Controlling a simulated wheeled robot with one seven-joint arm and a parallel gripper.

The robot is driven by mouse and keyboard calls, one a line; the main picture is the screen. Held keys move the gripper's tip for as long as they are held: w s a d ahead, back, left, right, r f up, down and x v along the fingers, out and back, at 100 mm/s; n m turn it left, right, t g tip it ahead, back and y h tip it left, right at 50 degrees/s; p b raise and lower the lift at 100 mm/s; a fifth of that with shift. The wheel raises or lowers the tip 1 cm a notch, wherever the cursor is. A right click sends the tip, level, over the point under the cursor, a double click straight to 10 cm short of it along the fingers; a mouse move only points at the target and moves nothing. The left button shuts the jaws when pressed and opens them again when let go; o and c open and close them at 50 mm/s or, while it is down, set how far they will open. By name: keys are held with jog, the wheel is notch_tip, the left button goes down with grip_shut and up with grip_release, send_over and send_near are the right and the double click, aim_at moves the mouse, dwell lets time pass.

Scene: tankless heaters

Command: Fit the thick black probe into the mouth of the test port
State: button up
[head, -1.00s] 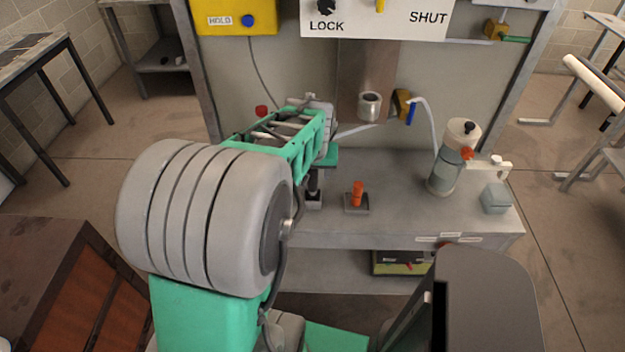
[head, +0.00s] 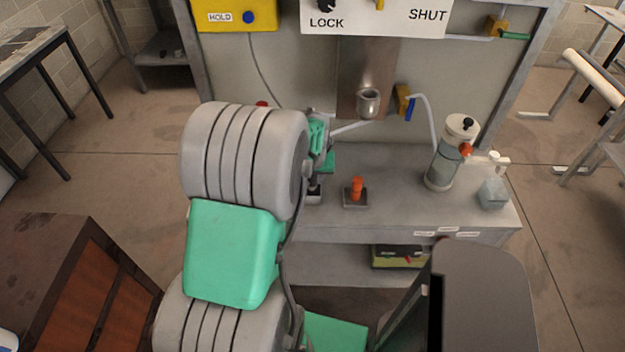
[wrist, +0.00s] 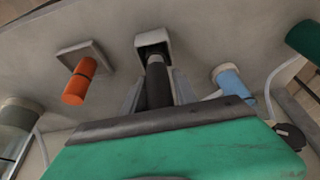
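The thick black probe (wrist: 158,85) stands upright in a small square grey holder (wrist: 153,42) in the wrist view. In the head view its holder (head: 313,197) is on the bench, and my arm hides much of the probe. My gripper (wrist: 158,92) is down around the probe, with one grey finger on each side of it. The fingers look apart, with narrow gaps to the probe. The test port (head: 368,103) looks to be the round metal cup with an upward mouth on the back panel, above the bench and right of my gripper.
An orange probe (head: 357,188) stands in its own holder just right of the black one. A yellow valve (head: 403,98) with a hose is beside the port.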

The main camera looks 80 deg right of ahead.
grip_shut()
jog(key=shift+r, duration=0.15)
dwell(0.4)
